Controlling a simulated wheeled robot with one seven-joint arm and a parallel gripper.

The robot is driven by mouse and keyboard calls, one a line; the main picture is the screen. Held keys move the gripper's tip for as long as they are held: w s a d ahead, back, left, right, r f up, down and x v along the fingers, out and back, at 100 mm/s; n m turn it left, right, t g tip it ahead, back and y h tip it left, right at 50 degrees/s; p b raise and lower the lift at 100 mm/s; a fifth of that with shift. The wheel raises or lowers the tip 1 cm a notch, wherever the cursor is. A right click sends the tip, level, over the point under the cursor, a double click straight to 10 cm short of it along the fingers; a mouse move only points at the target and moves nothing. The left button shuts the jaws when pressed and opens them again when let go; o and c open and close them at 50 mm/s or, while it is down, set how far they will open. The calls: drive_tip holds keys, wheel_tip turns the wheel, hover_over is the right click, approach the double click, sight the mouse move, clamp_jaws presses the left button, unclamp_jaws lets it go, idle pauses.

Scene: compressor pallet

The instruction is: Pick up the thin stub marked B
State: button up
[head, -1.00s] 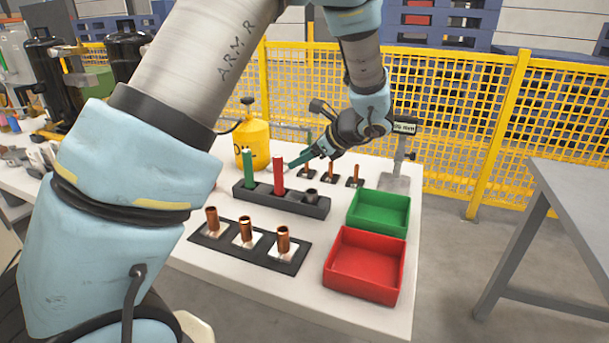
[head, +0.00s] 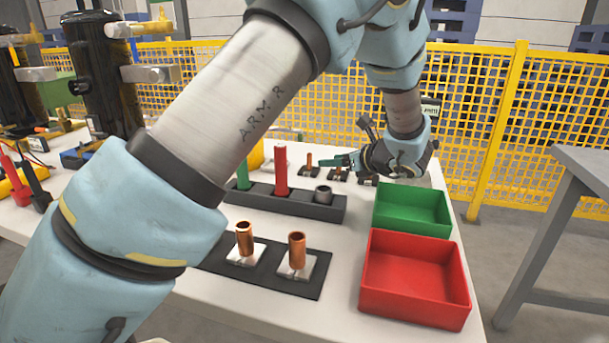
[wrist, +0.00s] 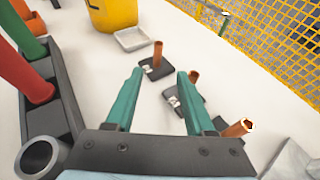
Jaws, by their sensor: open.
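Three thin copper stubs stand on small dark bases at the back of the table. In the wrist view they are the far stub (wrist: 158,53), the middle stub (wrist: 194,77) and the near stub (wrist: 237,129). The white labels on the bases are too small to read, so I cannot tell which is B. My gripper (wrist: 160,74) is open and empty, its teal fingers pointing toward the stubs. The middle stub shows by the right fingertip, its base partly between the fingers. In the head view my gripper (head: 338,160) hides part of this row; the far stub (head: 309,160) shows.
A dark rack (head: 262,205) with green and red tubes and a grey ring stands left of my gripper. A green bin (head: 412,209) and red bin (head: 414,279) are at right. A yellow mesh fence (head: 470,120) is behind.

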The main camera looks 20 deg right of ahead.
sight(311, 159)
drive_tip(key=x, duration=1)
drive_tip(key=shift+w+a+r, duration=0.2)
drive_tip(key=shift+w+a, duration=0.1)
drive_tip(key=shift+w, duration=0.05)
clamp_jaws()
